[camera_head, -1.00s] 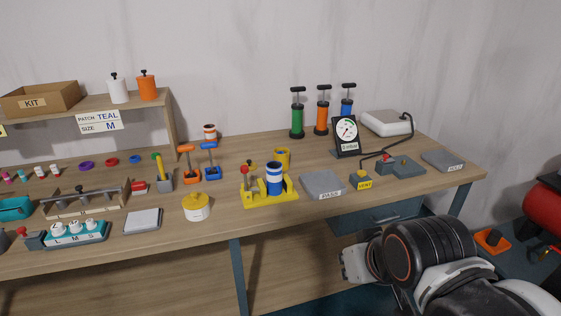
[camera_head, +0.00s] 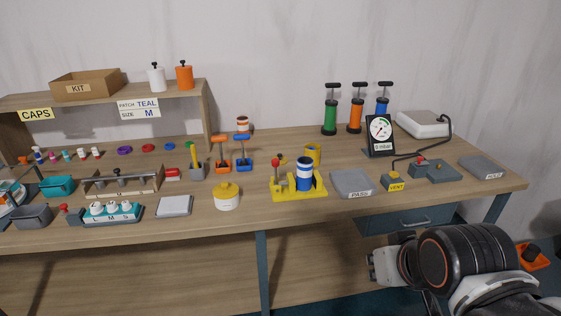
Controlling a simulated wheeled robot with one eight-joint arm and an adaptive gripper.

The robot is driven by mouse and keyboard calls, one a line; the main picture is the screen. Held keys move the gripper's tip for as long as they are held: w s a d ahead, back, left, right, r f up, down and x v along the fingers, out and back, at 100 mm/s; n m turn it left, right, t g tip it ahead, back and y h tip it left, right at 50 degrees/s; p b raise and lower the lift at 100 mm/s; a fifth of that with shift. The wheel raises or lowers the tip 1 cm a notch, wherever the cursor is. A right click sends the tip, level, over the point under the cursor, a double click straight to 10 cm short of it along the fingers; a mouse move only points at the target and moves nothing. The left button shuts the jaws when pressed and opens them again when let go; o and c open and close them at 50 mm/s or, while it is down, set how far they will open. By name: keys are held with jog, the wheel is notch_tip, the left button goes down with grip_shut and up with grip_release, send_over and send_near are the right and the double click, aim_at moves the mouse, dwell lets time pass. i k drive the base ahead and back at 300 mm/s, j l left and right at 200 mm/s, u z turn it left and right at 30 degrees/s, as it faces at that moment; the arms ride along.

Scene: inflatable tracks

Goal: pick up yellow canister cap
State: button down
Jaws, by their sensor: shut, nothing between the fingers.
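A round white canister with a domed yellow cap and small knob (camera_head: 227,189) stands on the workbench, left of the yellow stand. The cap sits on the canister. My gripper (camera_head: 373,265) is at the lower right, in front of the bench and below its top, beside the drawer. It looks small and partly turned away, with its fingers shut and empty. It is well apart from the canister, to its right and nearer to me.
The workbench (camera_head: 345,224) is crowded. A yellow stand (camera_head: 290,194) holds a blue-and-white cylinder (camera_head: 304,174). A grey PASS pad (camera_head: 353,184) lies to its right. A white-topped pad (camera_head: 174,206) lies left of the canister. Bare wood shows in front of the canister.

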aim_at(283, 160)
jog(key=i+l+u, duration=0.1)
jog(key=i, duration=0.5)
jog(key=i+l, duration=0.15)
jog(key=i, duration=0.45)
jog(key=i+l+u, duration=0.15)
jog(key=i, duration=0.45)
